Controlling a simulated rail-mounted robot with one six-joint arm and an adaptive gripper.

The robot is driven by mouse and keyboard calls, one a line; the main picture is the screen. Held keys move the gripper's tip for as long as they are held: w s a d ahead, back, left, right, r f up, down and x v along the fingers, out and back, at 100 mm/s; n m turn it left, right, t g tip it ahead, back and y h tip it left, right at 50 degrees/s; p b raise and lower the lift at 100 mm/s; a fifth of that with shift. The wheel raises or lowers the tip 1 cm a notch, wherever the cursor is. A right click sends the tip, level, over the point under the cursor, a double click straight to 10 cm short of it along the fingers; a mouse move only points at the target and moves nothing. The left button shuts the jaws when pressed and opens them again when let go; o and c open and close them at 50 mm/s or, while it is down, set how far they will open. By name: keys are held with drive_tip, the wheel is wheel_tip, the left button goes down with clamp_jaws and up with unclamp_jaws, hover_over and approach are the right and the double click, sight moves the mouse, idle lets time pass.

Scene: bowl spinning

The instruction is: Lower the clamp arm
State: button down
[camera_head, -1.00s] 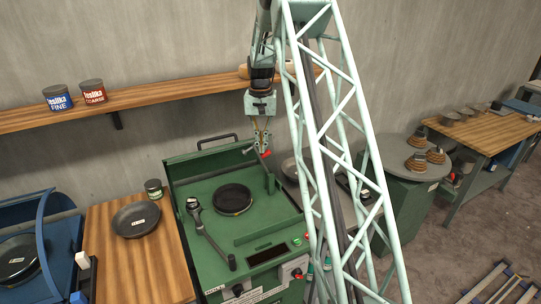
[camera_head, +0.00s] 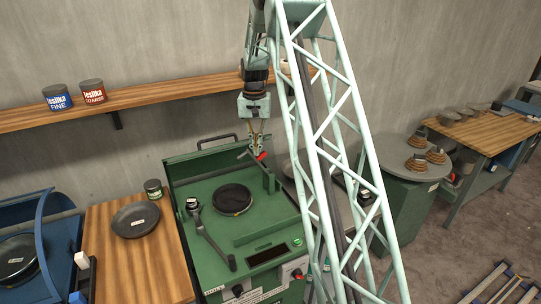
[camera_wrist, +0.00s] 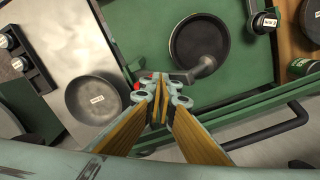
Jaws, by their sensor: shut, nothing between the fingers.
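The clamp arm (camera_head: 243,155) is raised at the back of the green machine (camera_head: 205,185), beside an upright post at the right of the bed. Its dark bent end shows over the pan in the wrist view (camera_wrist: 204,66), and a red tip (camera_wrist: 137,86) is by my fingers. My gripper (camera_head: 254,152) is shut and empty, right at the raised clamp arm; whether it touches the arm is unclear. In the wrist view, my gripper's fingertips (camera_wrist: 159,85) cover part of the arm. A black round pan (camera_head: 232,199) sits on the machine bed.
A handled lever (camera_head: 212,235) stands on the front left of the bed. A dark bowl (camera_head: 135,219) and green can (camera_head: 153,189) are on the wooden table at left. A rear rail (camera_head: 217,141) and my lattice column are close to the gripper.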

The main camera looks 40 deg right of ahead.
sight(250, 153)
drive_tip(key=shift+w+a+f+b, duration=0.2)
drive_tip(key=shift+a+f, duration=0.1)
drive_tip(key=shift+a, duration=0.3)
drive_tip(key=shift+w+a+f+b, duration=0.1)
drive_tip(key=shift+a+f+b, duration=0.15)
drive_tip(key=shift+a, duration=0.35)
drive_tip(key=shift+a+f, duration=0.1)
drive_tip(key=shift+f, duration=0.05)
drive_tip(key=shift+w+a+f+b, duration=0.1)
drive_tip(key=shift+a+f+b, duration=0.1)
drive_tip(key=shift+a+f, duration=0.25)
drive_tip(key=shift+w+a+f+b, duration=0.1)
drive_tip(key=shift+a+f+b, duration=0.1)
drive_tip(key=shift+a, duration=0.35)
drive_tip(key=shift+r, duration=0.15)
drive_tip(key=shift+r+p, duration=2.9)
drive_tip(key=shift+r, duration=2.95)
